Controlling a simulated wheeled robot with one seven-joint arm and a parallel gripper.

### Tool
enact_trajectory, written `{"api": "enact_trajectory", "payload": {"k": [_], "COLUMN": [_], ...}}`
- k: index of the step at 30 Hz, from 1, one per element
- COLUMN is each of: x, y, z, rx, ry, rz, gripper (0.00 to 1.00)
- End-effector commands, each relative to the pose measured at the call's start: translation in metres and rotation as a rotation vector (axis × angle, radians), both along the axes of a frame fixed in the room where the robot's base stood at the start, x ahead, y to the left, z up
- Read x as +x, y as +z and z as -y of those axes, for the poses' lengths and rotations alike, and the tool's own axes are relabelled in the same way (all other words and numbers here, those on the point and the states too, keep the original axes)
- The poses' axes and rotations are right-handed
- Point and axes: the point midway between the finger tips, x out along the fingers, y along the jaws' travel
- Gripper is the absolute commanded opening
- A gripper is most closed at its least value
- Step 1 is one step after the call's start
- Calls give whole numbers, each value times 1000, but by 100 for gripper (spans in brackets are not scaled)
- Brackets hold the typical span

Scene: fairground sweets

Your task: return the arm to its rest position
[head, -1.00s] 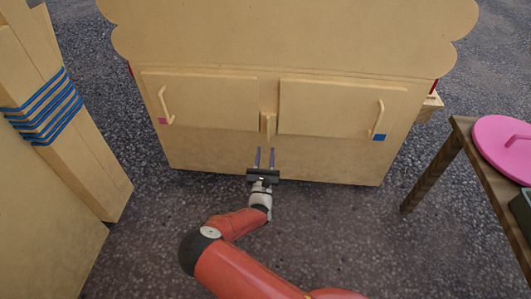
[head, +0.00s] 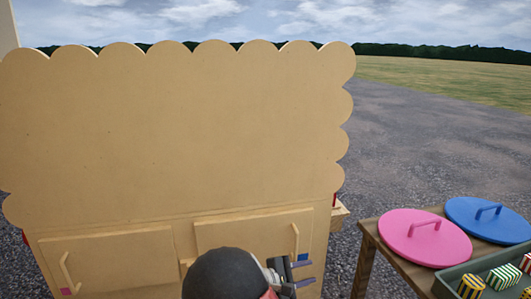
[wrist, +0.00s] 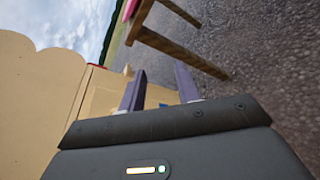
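My gripper (head: 301,274) is at the bottom of the head view, in front of the lower right of the wooden stall, partly behind my own arm. In the wrist view my gripper (wrist: 160,88) shows two purple-grey fingers standing apart with nothing between them. It is open and empty. The wooden stall (head: 170,140) has a tall scalloped board and two door panels below, a left door (head: 110,262) and a right door (head: 255,230), each with a handle. Both doors look closed.
A wooden table (head: 368,240) stands at the right. On it are a pink lid (head: 400,240), a blue lid (head: 480,225) and a green-grey tray (head: 450,280) with several striped sweets. Open gravel (head: 400,130) lies behind.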

Motion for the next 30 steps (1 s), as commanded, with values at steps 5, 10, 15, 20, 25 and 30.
{"api": "enact_trajectory", "payload": {"k": [5,10,15,20,25,30], "x": [-52,-105,-157,-204,-249,-278], "y": [33,60,91,120,148,165], "z": [52,77,84,80,68,55], "rx": [335,638,928,1182,1416,1573], "ry": [-243,-422,-551,-628,-662,-660], "rz": [18,63,141,244,379,495], "gripper": [33,33,33,33,33,33]}}
